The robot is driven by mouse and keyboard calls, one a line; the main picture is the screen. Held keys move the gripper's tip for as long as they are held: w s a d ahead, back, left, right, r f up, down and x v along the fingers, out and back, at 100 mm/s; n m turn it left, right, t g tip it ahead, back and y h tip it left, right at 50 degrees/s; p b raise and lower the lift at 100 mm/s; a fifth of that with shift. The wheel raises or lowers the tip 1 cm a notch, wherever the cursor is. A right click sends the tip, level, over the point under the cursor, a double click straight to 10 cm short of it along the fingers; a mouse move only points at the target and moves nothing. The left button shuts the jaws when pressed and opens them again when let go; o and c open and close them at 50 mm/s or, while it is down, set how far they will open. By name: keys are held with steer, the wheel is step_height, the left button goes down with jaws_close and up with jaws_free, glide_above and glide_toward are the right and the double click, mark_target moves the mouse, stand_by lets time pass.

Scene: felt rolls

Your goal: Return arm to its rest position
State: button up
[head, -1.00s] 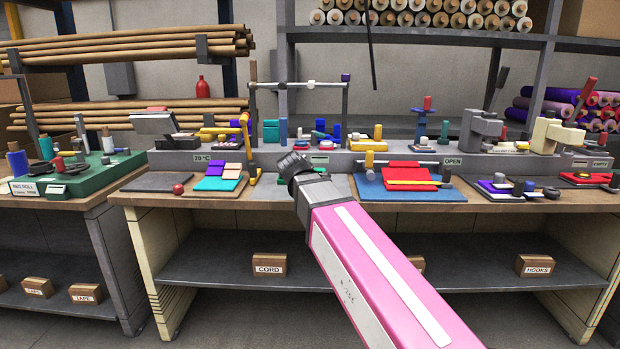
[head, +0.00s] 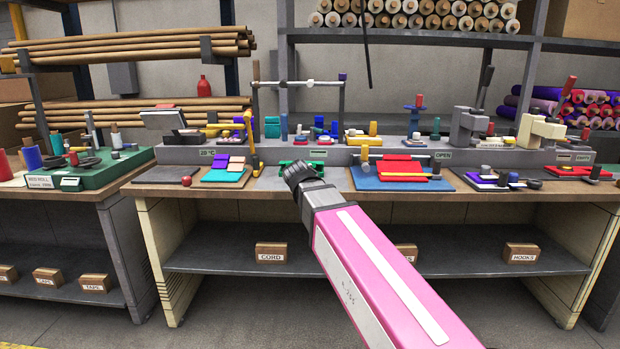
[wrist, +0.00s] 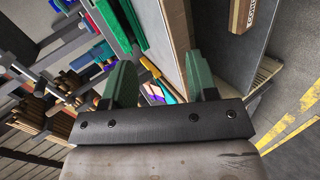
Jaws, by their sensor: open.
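My pink and white arm (head: 370,275) reaches up from the lower right of the head view. It ends in a dark wrist in front of the workbench's front edge. In the wrist view my gripper (wrist: 160,78) shows two green fingers standing wide apart on a dark bar. Nothing sits between them; behind the gap are the bench and its items, seen tilted. In the head view the fingers themselves are hard to make out.
The wooden workbench (head: 400,193) spans the middle, crowded with felt pieces and tools. A blue mat with red felt (head: 403,168) lies just right of my wrist. A lower shelf (head: 350,262) holds small labelled boxes. A green-topped station (head: 95,176) stands left. Open floor lies in front.

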steer(key=s+d+f+m+g, duration=0.4)
steer(key=s+d+f+m, duration=0.1)
steer(key=f, duration=0.6)
steer(key=s+d+f+m+g, duration=0.4)
steer(key=s+d+f, duration=0.4)
steer(key=f, duration=0.4)
steer(key=s+d+f+m+g+y, duration=0.1)
steer(key=s+d+f+m+g, duration=0.2)
steer(key=f, duration=0.9)
steer(key=s+d+m, duration=0.3)
steer(key=d+m, duration=0.1)
steer(key=d, duration=0.1)
steer(key=shift+s+d+g, duration=0.2)
steer(key=shift+s+g, duration=0.2)
steer(key=shift+f, duration=0.1)
stand_by(0.3)
